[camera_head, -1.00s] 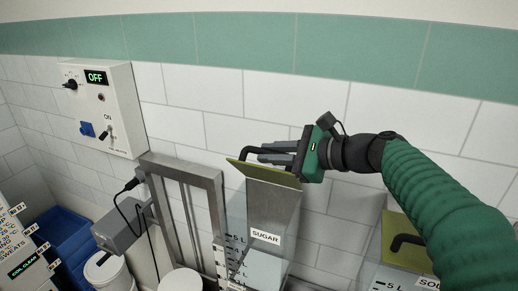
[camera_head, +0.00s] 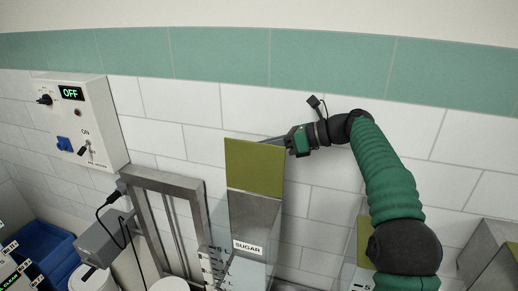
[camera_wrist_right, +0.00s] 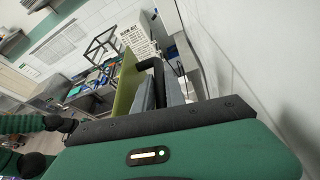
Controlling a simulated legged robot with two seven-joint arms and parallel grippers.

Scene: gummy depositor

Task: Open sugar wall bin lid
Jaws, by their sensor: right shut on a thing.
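The sugar wall bin (camera_head: 255,218) hangs on the tiled wall with its SUGAR label facing me. Its olive-green lid (camera_head: 255,166) stands tilted up at the top of the bin. My right gripper (camera_head: 275,141) is behind the lid's upper right edge, and the lid hides most of its fingers. In the right wrist view the grey fingers (camera_wrist_right: 160,92) are beside the black lid handle (camera_wrist_right: 150,68), with the green lid (camera_wrist_right: 127,85) to their left. The gripper is shut on the handle. My left gripper is in neither view.
A control box (camera_head: 85,122) reading OFF is on the wall at left. A metal frame (camera_head: 165,200) stands left of the bin. A second bin with a green lid (camera_head: 363,240) is at right, partly behind my arm. Blue crates (camera_head: 45,255) are lower left.

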